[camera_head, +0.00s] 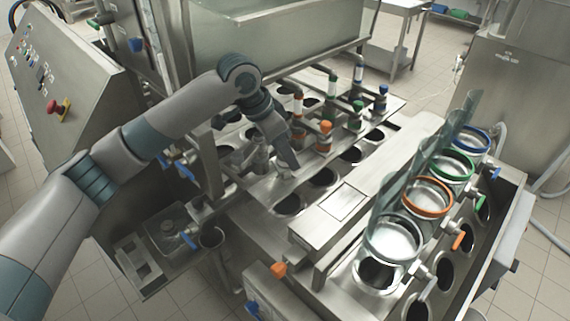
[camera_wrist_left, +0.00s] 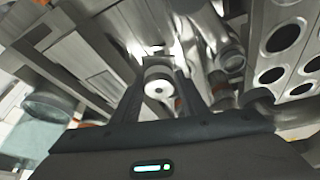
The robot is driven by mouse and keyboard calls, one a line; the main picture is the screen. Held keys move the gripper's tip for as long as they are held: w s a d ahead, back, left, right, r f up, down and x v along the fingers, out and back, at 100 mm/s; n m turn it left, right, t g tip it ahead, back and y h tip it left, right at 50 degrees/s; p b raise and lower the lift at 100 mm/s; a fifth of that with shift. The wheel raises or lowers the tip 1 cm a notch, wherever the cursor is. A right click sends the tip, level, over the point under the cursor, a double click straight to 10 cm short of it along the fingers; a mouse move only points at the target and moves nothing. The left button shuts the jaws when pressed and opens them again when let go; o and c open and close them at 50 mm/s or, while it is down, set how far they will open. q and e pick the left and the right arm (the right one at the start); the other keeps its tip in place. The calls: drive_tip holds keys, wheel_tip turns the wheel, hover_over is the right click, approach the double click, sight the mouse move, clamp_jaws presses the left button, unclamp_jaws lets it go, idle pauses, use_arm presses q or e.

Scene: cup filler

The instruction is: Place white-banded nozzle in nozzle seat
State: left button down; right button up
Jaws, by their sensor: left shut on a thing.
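My left gripper (camera_head: 287,160) is over the steel filler deck, left of the orange-banded nozzle, pointing down. In the left wrist view its two fingers (camera_wrist_left: 160,95) are closed around a pale round piece with a dark centre, which I take as the white-banded nozzle (camera_wrist_left: 158,86). In the head view the gripper largely hides the held piece. The nozzle seat cannot be clearly told from the other fittings near the gripper. The orange (camera_head: 324,136), green (camera_head: 356,114) and blue (camera_head: 381,98) nozzles stand in a row to the right. My right gripper is not in view.
Open round holes (camera_head: 323,178) line the deck close to the gripper. Clear cylinders with white, orange (camera_head: 428,196), green and blue rings stand at the right. A control panel (camera_head: 52,95) is at the left, and a steel hopper (camera_head: 270,40) rises behind.

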sight(284, 163)
use_arm(q)
wheel_tip(284, 163, down, 3)
drive_tip(key=shift+f+p, duration=0.15)
drive_tip(key=shift+p, duration=0.75)
drive_tip(key=shift+f, duration=0.25)
drive_tip(key=shift+f, duration=0.1)
drive_tip(key=c, duration=1.1)
unclamp_jaws()
drive_tip(key=shift+s+a+r+b, duration=0.1)
drive_tip(key=shift+a+r+b, duration=0.15)
drive_tip(key=shift+r, duration=0.25)
drive_tip(key=b+v, duration=0.3)
drive_tip(key=v, duration=0.8)
